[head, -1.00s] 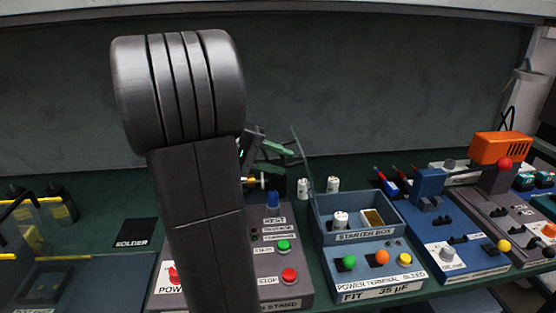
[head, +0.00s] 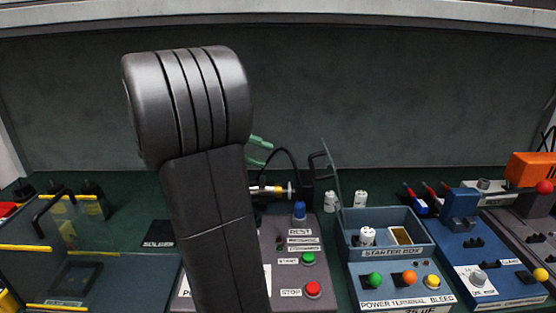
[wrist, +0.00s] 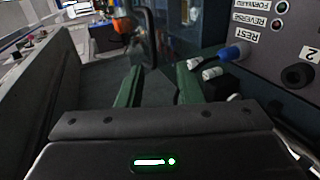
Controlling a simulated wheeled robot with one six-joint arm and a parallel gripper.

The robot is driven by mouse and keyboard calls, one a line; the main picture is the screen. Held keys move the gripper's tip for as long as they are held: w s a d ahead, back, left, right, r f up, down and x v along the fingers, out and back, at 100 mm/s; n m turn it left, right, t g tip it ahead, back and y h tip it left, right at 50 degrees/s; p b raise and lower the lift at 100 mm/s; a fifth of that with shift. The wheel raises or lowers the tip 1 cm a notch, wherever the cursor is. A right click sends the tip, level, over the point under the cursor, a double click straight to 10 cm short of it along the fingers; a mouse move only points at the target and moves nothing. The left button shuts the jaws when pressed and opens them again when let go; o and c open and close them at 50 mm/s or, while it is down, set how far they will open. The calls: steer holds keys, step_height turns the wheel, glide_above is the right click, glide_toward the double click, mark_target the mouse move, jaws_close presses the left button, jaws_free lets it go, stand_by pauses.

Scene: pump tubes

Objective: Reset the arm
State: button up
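My gripper (wrist: 159,82) shows in the wrist view as two green fingers set well apart, with nothing between them. In the head view my dark arm stands in front of the bench, and only a green part of my gripper (head: 259,150) shows to the right of it. The fingers are above the bench area and hold nothing that I can see. The rest of the gripper is hidden behind my arm in the head view.
A stand with start and stop buttons (head: 312,289) is partly behind my arm. The starter box (head: 388,252) is right of it, and blue (head: 485,265) and grey stations lie farther right. A glass-sided station (head: 90,255) is at left. In the wrist view a labelled panel (wrist: 265,60) is close at right.

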steer(key=shift+a+r, duration=0.3)
steer(key=shift+a, duration=0.35)
steer(key=shift+d, duration=0.15)
steer(key=x, duration=1.3)
steer(key=shift+d, duration=0.4)
